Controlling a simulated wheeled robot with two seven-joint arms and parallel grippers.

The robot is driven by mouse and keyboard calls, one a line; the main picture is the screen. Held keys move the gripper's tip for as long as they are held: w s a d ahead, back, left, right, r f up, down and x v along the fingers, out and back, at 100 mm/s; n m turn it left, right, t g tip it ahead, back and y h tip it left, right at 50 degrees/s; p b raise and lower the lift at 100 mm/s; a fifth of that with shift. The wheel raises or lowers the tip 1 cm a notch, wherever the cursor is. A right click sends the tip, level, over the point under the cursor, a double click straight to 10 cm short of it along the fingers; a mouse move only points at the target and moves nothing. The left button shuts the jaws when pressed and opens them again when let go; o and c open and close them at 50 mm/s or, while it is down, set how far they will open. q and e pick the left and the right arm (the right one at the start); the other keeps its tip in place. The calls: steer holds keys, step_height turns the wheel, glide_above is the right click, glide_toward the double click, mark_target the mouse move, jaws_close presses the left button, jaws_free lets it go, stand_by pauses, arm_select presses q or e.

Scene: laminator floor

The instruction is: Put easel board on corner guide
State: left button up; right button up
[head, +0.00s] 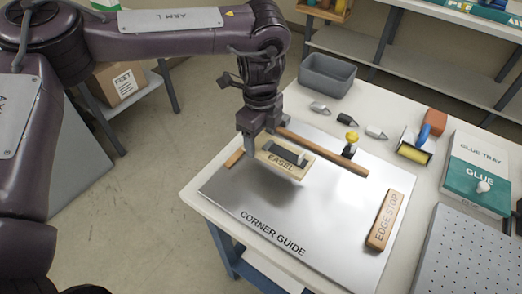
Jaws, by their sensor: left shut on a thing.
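The easel board (276,170) is a small light-wood block with a dark inset and the word EASEL. My left gripper (262,148) is shut on it at its left part. The board appears to be held a little above the shiny metal corner guide (262,208), with a dark blurred patch on the metal below it. The guide lies on the white table, with its name printed along the front edge. A brown wooden strip (335,157) runs along the guide's back side. My right gripper is not in view.
A wooden edge stop (385,220) lies on the guide's right side. A yellow-topped knob (351,138) stands by the back strip. A grey bin (327,76), several small grey-tipped tools, a roller (415,148) and a glue tray (478,170) are behind and right. The guide's middle is bare.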

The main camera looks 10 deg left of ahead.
arm_select(q)
steer(key=shift+f, duration=0.7)
step_height(320, 180, down, 3)
steer(key=shift+f, duration=0.4)
steer(key=o, duration=0.6)
steer(key=shift+f, duration=0.1)
steer(key=o, duration=0.4)
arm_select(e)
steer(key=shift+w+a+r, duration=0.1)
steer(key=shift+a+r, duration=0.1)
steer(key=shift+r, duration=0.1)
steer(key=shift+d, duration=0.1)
